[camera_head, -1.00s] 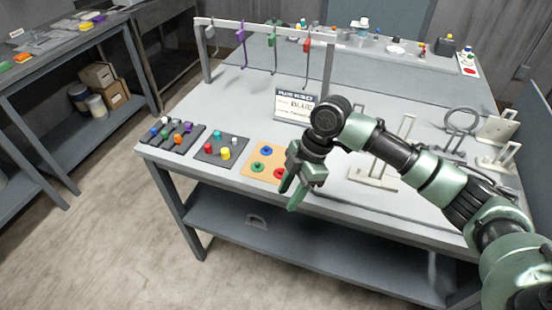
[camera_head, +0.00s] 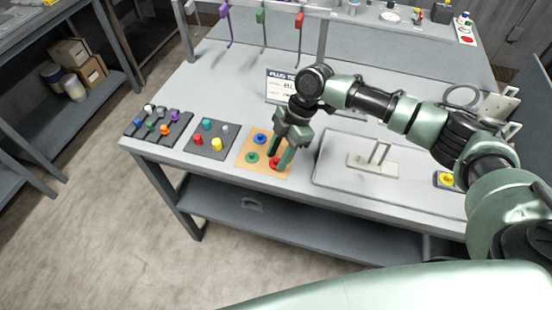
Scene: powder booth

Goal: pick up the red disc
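The red disc (camera_head: 274,163) lies on the tan board (camera_head: 243,161), near its front right corner. A blue disc (camera_head: 260,139) and a green disc (camera_head: 252,157) lie on the same board. My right gripper (camera_head: 278,160) points down over the red disc with its fingers apart. The fingers partly hide the disc, and I cannot tell whether they touch it. My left gripper is not in view.
A dark board with coloured pegs (camera_head: 190,147) lies left of the tan board. A sign (camera_head: 278,87) stands behind my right gripper. A tray (camera_head: 323,172) with a pale stand (camera_head: 365,162) lies to the right. A rack with hooks (camera_head: 187,40) stands behind.

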